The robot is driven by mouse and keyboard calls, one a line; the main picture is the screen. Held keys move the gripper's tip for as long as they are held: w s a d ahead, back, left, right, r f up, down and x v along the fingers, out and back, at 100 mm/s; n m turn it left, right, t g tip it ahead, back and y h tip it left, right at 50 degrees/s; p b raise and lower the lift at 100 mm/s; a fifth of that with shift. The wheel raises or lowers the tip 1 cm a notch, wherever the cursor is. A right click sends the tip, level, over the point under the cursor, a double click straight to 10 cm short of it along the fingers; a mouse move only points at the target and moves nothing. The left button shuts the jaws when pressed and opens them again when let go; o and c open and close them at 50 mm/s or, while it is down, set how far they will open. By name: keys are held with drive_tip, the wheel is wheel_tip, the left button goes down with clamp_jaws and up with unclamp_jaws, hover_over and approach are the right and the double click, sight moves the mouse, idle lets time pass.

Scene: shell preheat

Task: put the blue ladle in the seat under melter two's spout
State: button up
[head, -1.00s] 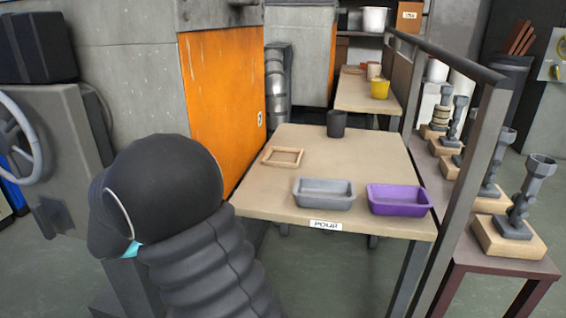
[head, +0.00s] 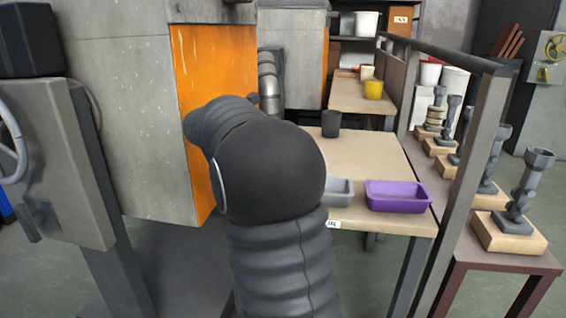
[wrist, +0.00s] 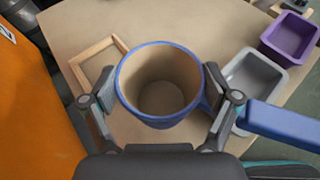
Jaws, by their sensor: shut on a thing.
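The blue ladle (wrist: 162,72) is an open round cup with a blue rim, a tan inside that looks empty, and a blue handle (wrist: 280,122) out to the right. My gripper (wrist: 160,92) is shut on its cup, one finger on each side, and holds it over the table in the wrist view. A square wooden frame (wrist: 75,70), perhaps the seat, lies on the table just left of the cup, partly covered by cup and finger. In the head view my arm hides the gripper, ladle and frame. I see no spout and no melter number.
The table (head: 370,155) carries a grey tray (head: 340,192), a purple tray (head: 398,196) and a dark cup (head: 331,123). An orange-panelled machine (head: 215,90) stands close on the left. A metal rail (head: 465,150) runs along the right.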

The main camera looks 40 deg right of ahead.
drive_tip(key=w+d+r+n+t+b, duration=0.1)
drive_tip(key=d+r+n+t, duration=0.15)
drive_tip(key=d, duration=0.45)
drive_tip(key=w+d+r+n+t, duration=0.1)
drive_tip(key=d+r, duration=0.3)
drive_tip(key=d, duration=0.4)
drive_tip(key=shift+y, duration=0.3)
drive_tip(key=shift+w+a+f+b, duration=0.55)
drive_tip(key=shift+w+a+f, duration=0.2)
drive_tip(key=shift+w+f, duration=1.1)
drive_tip(key=shift+w+a+f+b, duration=0.5)
drive_tip(key=shift+w+a+f, duration=0.2)
drive_tip(key=shift+w+f, duration=1.1)
drive_tip(key=shift+w+a+f+b, duration=0.55)
drive_tip(key=shift+w+a+f, duration=0.2)
drive_tip(key=shift+w+f, duration=1.1)
drive_tip(key=shift+s+f+m, duration=0.1)
drive_tip(key=shift+s+m, duration=0.1)
drive_tip(key=shift+m, duration=0.05)
drive_tip(key=o, duration=1.6)
drive_tip(key=shift+f, duration=0.15)
